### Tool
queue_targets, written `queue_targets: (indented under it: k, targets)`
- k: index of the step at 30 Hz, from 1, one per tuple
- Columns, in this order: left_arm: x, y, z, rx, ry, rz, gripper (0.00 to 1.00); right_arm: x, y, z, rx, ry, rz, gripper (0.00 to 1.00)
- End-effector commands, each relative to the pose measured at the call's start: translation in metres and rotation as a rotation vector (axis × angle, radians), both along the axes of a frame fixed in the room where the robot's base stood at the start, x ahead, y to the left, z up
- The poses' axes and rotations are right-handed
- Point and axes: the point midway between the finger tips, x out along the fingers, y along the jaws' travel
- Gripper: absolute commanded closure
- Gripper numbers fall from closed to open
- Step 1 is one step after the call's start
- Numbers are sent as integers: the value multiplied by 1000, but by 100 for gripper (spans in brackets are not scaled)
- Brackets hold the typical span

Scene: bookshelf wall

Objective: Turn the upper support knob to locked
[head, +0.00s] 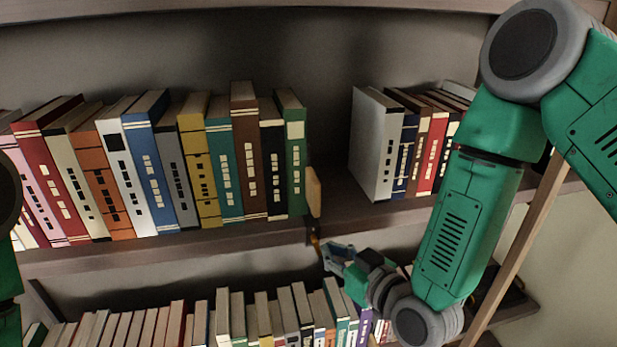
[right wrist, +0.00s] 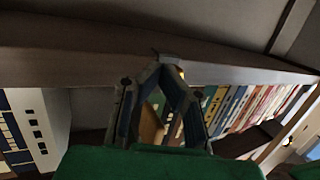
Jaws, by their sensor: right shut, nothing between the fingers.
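The upper support knob (head: 315,240) shows as a small yellow-orange piece at the front edge of the upper shelf, below the wooden book support (head: 314,192). My right gripper (head: 322,247) is at the knob, its fingertips close together. In the right wrist view the fingertips (right wrist: 168,62) meet at the shelf edge, and a bit of the yellow knob (right wrist: 180,72) shows beside them. They hold nothing that I can see; whether they touch the knob I cannot tell. The fingers hide most of the knob, so its setting cannot be read. My left gripper is out of view.
The upper shelf (head: 400,212) holds a long row of books left of the support. A white book (head: 376,145) and others stand to the right, past a bare gap. More books (head: 250,318) fill the lower shelf. A slanted wooden post (head: 520,245) stands at the right.

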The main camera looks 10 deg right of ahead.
Motion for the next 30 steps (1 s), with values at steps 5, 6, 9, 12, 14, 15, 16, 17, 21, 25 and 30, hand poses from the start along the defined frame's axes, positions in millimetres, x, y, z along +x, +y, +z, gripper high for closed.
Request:
queue_targets:
  k: [5, 6, 9, 12, 14, 15, 16, 17, 21, 25, 30]
  targets:
    - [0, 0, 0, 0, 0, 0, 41, 0, -2, 0, 2, -1, 1, 100]
    - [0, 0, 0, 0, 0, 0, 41, 0, -4, 0, 2, -1, 1, 100]
    - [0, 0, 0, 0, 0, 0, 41, 1, -12, 0, 1, -2, -1, 100]
    - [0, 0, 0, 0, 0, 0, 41, 0, -21, 0, 4, -2, -2, 100]
    - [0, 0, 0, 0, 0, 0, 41, 1, -26, 0, 3, -2, 0, 100]
    - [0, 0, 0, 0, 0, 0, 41, 1, -29, 0, 3, -2, -1, 100]
    - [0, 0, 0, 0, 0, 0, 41, 1, -32, 0, 3, -2, -1, 100]
    - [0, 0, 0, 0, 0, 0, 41, 1, -33, 0, 3, -2, -1, 100]
    - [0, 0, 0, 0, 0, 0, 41, 0, -39, 0, 2, -1, 1, 100]
    - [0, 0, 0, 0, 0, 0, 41, 0, -40, 0, 2, -1, 1, 100]
    - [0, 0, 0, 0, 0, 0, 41, 0, -40, 0, 1, 0, 1, 100]
